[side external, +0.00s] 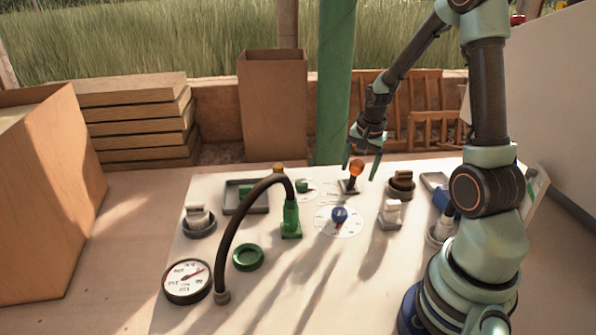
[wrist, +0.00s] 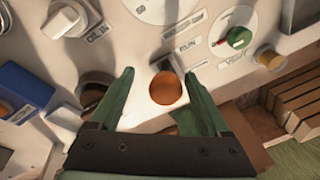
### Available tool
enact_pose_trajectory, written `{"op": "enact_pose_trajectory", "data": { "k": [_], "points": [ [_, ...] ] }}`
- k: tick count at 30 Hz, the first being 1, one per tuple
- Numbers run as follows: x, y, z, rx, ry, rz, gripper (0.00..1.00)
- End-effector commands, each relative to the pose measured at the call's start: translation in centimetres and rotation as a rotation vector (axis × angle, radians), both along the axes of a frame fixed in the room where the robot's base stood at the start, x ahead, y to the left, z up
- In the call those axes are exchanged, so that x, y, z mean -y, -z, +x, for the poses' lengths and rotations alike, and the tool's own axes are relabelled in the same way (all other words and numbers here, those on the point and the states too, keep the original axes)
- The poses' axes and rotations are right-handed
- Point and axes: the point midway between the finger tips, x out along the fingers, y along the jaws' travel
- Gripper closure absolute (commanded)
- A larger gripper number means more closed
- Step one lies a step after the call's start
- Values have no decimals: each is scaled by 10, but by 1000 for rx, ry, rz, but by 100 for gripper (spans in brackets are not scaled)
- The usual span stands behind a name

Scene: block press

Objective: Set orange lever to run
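The orange lever has a round orange knob (side external: 357,166) on a short dark stem over a small dark base, near the panel's far edge. In the side external view the stem leans slightly right. In the wrist view the knob (wrist: 165,89) sits between my fingertips. A RUN label (wrist: 187,46) is printed beyond the lever base, slightly to its right. My gripper (side external: 359,174) is open, with one finger on each side of the knob. In the wrist view gaps show between the knob and both fingers of my gripper (wrist: 160,77).
The pale panel (side external: 290,257) also carries a blue knob (side external: 339,214) on a white dial, a green hose connector (side external: 290,220), a pressure gauge (side external: 187,280), a green ring (side external: 248,257) and a white switch (side external: 390,213). A green post (side external: 334,90) stands behind.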

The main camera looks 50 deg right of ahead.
Motion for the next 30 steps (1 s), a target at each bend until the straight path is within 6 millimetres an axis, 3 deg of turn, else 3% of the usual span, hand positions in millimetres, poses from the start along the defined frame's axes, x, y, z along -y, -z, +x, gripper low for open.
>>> {"op": "enact_pose_trajectory", "data": {
  "k": [10, 24, 30],
  "points": [
    [0, -16, 0, 9, 0, -7, 19],
    [-12, -96, -16, 7, 0, -6, 19],
    [-15, -115, -21, 3, 0, -2, 19]
  ]
}}
